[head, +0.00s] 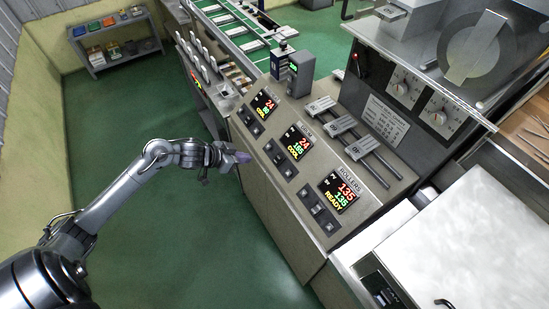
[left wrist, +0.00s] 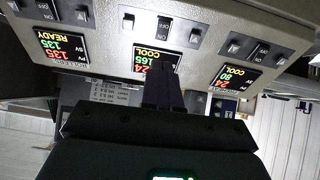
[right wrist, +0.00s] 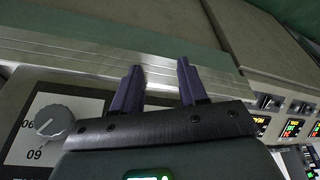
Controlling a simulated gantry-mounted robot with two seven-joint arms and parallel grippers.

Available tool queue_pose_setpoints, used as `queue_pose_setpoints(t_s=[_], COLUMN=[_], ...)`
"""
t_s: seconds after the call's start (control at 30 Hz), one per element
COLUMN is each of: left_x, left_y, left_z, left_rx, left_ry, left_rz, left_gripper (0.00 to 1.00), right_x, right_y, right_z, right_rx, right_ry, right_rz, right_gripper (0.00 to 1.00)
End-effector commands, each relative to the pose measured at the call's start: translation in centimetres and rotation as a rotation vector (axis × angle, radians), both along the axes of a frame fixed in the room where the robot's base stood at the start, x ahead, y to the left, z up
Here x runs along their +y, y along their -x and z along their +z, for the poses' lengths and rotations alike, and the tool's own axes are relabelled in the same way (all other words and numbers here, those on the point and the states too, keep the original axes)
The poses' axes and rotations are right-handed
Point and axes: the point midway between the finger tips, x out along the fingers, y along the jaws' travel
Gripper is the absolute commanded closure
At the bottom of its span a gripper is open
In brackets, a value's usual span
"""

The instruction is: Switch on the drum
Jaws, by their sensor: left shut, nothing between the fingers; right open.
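The sloped control panel (head: 300,165) carries three displays with switches below them. The far display (head: 264,102) and middle display (head: 299,141) read COOL; the near display (head: 338,192) reads READY at 135. I cannot tell from their labels which belongs to the drum. My left gripper (head: 238,157) is shut and empty, at the panel's front side. In the left wrist view, its fingers (left wrist: 163,85) cover part of the middle display (left wrist: 150,58), and an ON/OFF switch (left wrist: 163,28) shows beyond them. My right gripper (right wrist: 160,80) is open and empty, seen only in the right wrist view.
A cabinet with two dials (head: 400,89) rises behind at the right, beside a white worktop (head: 470,240). A conveyor (head: 235,30) lies at the back. Green floor (head: 220,240) is free in front. A grey knob (right wrist: 53,123) is near my right gripper.

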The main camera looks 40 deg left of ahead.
Motion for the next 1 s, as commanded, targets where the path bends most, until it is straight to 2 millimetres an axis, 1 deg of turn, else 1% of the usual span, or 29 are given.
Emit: queue_pose_setpoints(t_s=[0.03,0.17,0.33,0.67,0.87,1.0], left_x=[0.3,0.4,0.4,0.3,-0.2,-0.7], left_y=[-0.4,-0.9,-1.0,-1.2,-2.6,-4.3], left_z=[-0.1,0.2,0.4,0.2,-1.0,-2.4], left_rx=[-0.011,-0.024,-0.029,-0.028,-0.029,-0.029], left_ry=[-0.011,-0.016,-0.016,-0.015,-0.013,-0.011], left_rz=[-0.002,-0.003,-0.003,-0.002,-0.002,-0.001], left_gripper=[1.00,1.00,1.00,1.00,1.00,1.00], right_x=[-0.1,-0.4,-0.4,-0.1,0.0,0.0], right_y=[0.0,0.3,0.3,0.2,0.1,0.1], right_z=[-0.8,-1.2,-1.2,-1.2,-1.3,-1.6], right_rx=[0.000,0.004,0.004,0.002,0.001,0.001], right_ry=[0.004,0.012,0.012,0.004,-0.002,-0.003], right_rz=[0.001,0.004,0.004,0.000,-0.003,-0.002], right_gripper=[0.57,0.57,0.57,0.57,0.57,0.57])
